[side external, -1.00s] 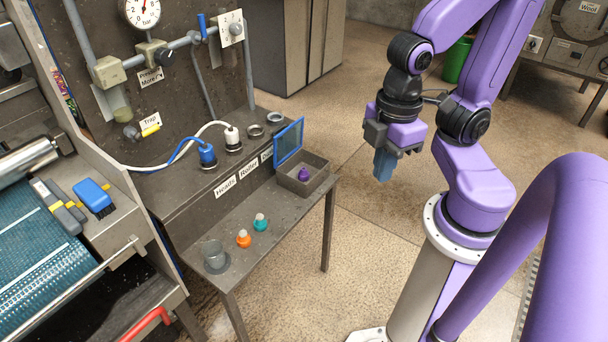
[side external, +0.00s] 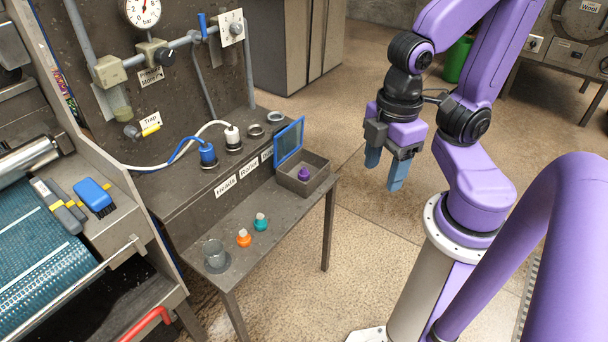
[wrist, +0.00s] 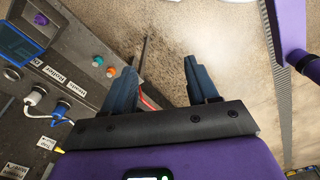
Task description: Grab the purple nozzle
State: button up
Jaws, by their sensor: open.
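The purple nozzle (side external: 304,174) stands inside a small grey open box (side external: 290,187) with a raised blue-framed lid (side external: 290,139), at the far right end of the bench. In the wrist view the nozzle (wrist: 12,74) shows at the left edge, in the box beside the blue lid (wrist: 18,42). My gripper (side external: 384,174) is open and empty, to the right of the box and apart from it, over the floor. In the wrist view its two blue fingers (wrist: 158,82) are spread wide with nothing between them.
An orange nozzle (side external: 243,238), a teal nozzle (side external: 260,222) and a clear cup (side external: 215,256) stand on the lower shelf left of the box. Blue and white hose plugs (side external: 208,155) sit on the upper ledge. Open floor lies between bench and arm.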

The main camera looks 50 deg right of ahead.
jog(key=w+a+f+h, duration=0.2)
jog(key=w, duration=0.5)
jog(key=w+a+f+h, duration=0.1)
jog(key=w+h, duration=0.1)
jog(key=w, duration=0.5)
jog(key=w+f+n+h, duration=0.25)
jog(key=w+f, duration=0.35)
jog(key=w, duration=0.5)
jog(key=n+h, duration=0.3)
jog(key=h, duration=0.3)
send_near(303, 169)
jog(key=x, duration=0.8)
jog(key=shift+d, duration=0.1)
grip_shut()
